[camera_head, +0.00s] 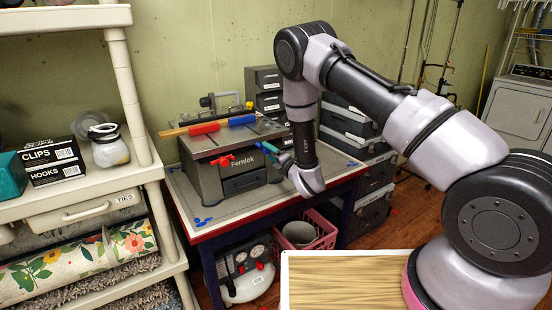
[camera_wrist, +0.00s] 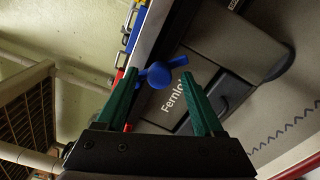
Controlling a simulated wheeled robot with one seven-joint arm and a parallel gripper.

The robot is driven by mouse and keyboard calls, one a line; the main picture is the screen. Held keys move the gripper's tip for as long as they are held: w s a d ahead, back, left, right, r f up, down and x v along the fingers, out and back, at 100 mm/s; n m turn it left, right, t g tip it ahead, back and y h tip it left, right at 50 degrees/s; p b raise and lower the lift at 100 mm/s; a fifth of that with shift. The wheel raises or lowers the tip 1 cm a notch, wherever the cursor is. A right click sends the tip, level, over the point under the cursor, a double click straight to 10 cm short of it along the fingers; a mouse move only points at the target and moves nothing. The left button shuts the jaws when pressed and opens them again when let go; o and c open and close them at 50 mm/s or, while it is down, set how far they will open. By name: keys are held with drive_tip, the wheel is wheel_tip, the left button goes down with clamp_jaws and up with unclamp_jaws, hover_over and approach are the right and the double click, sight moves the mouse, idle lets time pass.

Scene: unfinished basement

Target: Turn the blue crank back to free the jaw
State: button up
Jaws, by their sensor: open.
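The blue crank (camera_wrist: 160,76) has a round hub with winged arms. In the wrist view it lies between the two green fingers of my gripper (camera_wrist: 160,73), which is open; I cannot tell whether they touch it. In the head view my gripper (camera_head: 270,153) is at the right front of the grey Fernlok machine (camera_head: 243,162), and the blue crank is hard to separate from the fingers there. A red crank (camera_head: 223,161) sits on the machine's front, to the left. On top, a red block (camera_head: 204,128) and a blue block (camera_head: 242,120) lie along a wooden strip.
The machine stands on a red-edged workbench (camera_head: 204,231) with blue bits at its left. Grey cases (camera_head: 350,122) stand behind and right. A cream shelf (camera_head: 75,195) stands close on the left. A wood-topped surface (camera_head: 345,285) is in the foreground.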

drive_tip(key=v, duration=1)
drive_tip(key=w+a+m, duration=0.2)
drive_tip(key=w+m, duration=0.1)
drive_tip(key=m, duration=0.5)
drive_tip(key=w+a+m, duration=0.2)
drive_tip(key=w+m, duration=0.1)
drive_tip(key=m, duration=0.6)
drive_tip(key=w+a+m, duration=0.2)
drive_tip(key=w+m, duration=0.1)
drive_tip(key=m, duration=0.5)
drive_tip(key=shift+a+f+m+h, duration=0.1)
drive_tip(key=shift+a+m+h, duration=0.1)
drive_tip(key=shift+m+h, duration=0.2)
clamp_jaws()
